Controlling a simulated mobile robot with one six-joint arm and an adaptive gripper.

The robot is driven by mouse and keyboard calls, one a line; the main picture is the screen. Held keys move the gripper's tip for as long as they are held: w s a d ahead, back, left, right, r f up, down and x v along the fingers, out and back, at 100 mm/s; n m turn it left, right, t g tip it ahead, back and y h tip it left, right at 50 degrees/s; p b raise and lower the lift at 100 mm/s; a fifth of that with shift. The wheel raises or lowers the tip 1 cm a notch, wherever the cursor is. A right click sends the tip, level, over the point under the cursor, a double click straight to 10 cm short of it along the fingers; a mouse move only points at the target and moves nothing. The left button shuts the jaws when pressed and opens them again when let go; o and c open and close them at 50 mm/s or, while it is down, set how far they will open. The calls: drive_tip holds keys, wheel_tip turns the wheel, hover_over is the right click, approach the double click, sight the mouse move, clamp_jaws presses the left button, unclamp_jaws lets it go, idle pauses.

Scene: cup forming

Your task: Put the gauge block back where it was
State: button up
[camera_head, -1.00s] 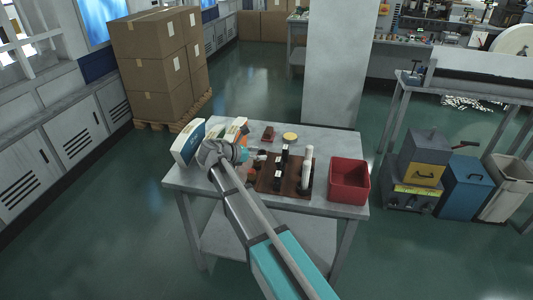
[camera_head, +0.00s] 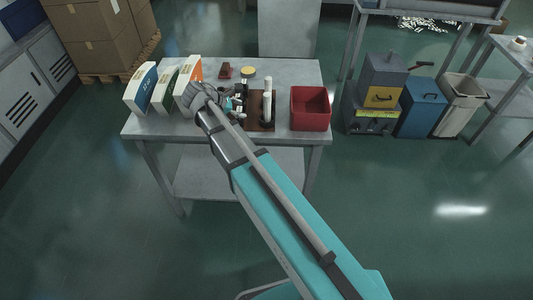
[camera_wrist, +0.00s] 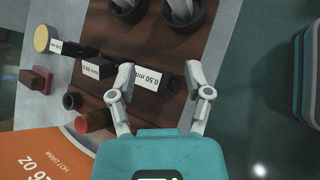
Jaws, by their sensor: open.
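Black gauge blocks with white labels lie at the brown wooden board in the wrist view. The block labelled 0.50 mm (camera_wrist: 149,77) lies between the fingers of my gripper (camera_wrist: 159,74). My gripper is open, and I cannot tell whether a finger touches that block. Another labelled black block (camera_wrist: 97,70) lies to its left, and a smaller one (camera_wrist: 58,48) is beyond, towards the yellow disc. The brown board (camera_wrist: 106,26) stands on the grey table (camera_head: 287,72).
Upright boxes (camera_head: 140,88) stand at the table's left, close to my wrist. A red bin (camera_head: 311,108) stands right of the board. Upright posts (camera_wrist: 181,12) rise from the board. A yellow disc (camera_wrist: 41,38) and red pieces (camera_wrist: 92,119) lie nearby.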

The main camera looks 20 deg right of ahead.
drive_tip(key=s+d+f+m+g+y, duration=0.1)
drive_tip(key=s+d+f+m+y, duration=0.1)
drive_tip(key=s+m, duration=0.6)
drive_tip(key=s+d+f+m+g+y, duration=0.2)
drive_tip(key=s+d+f+m+y, duration=0.1)
drive_tip(key=s+m+y, duration=0.4)
drive_tip(key=s+f+m, duration=0.1)
drive_tip(key=s+m, duration=0.1)
drive_tip(key=s, duration=0.1)
drive_tip(key=shift+s+f, duration=0.2)
drive_tip(key=shift+f, duration=0.05)
drive_tip(key=shift+d, duration=0.1)
wheel_tip(320, 180, up, 13)
drive_tip(key=p, duration=1.3)
drive_tip(key=shift+c, duration=0.5)
drive_tip(key=shift+d, duration=0.15)
